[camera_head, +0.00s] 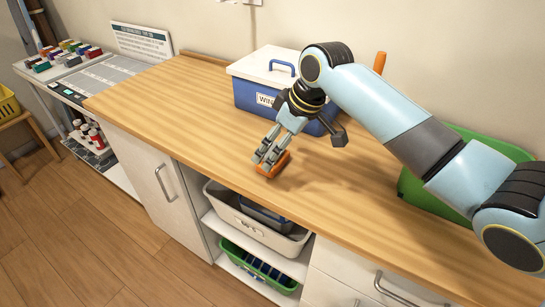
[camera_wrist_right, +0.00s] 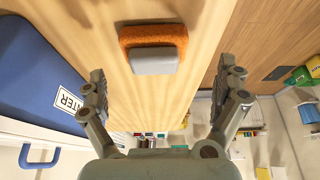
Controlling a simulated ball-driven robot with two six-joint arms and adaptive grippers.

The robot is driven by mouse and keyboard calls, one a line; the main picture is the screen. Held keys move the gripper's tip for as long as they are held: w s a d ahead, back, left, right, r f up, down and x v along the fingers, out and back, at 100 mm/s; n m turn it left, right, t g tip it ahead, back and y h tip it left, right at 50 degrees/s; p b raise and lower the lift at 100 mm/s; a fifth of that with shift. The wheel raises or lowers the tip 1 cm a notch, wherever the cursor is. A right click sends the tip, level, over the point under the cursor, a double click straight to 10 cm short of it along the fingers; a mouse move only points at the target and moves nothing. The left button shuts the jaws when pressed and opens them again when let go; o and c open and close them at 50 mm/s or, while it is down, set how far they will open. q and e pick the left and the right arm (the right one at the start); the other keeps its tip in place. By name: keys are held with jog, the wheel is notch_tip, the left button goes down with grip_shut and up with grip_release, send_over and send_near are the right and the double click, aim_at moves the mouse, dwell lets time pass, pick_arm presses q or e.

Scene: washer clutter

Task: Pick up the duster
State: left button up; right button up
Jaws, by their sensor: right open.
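The duster has an orange pad and a grey block-shaped back; it lies on the wooden counter (camera_head: 205,112). In the head view only its orange edge (camera_head: 285,163) shows, near the counter's front edge, partly hidden by my right gripper (camera_head: 267,157). In the right wrist view the duster (camera_wrist_right: 153,42) is ahead, near the top middle. My right gripper also shows there (camera_wrist_right: 163,72), its fingers spread wide and empty, with the duster lying beyond the fingertips. My left gripper is not in view.
A blue box with white lid (camera_head: 270,66) stands behind my gripper; in the wrist view its blue side (camera_wrist_right: 40,62) is close left of the fingers. A green bin (camera_head: 410,185) is at right, partly behind my arm. Open shelves hold a grey bin (camera_head: 250,229). Counter left is clear.

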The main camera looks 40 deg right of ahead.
jog(key=x, duration=0.4)
jog(key=shift+w+d+f, duration=0.15)
jog(key=shift+d+f, duration=0.1)
jog(key=shift+d, duration=0.05)
jog(key=shift+w+f, duration=0.25)
jog(key=shift+f, duration=0.25)
jog(key=shift+c, duration=1)
jog(key=c, duration=0.9)
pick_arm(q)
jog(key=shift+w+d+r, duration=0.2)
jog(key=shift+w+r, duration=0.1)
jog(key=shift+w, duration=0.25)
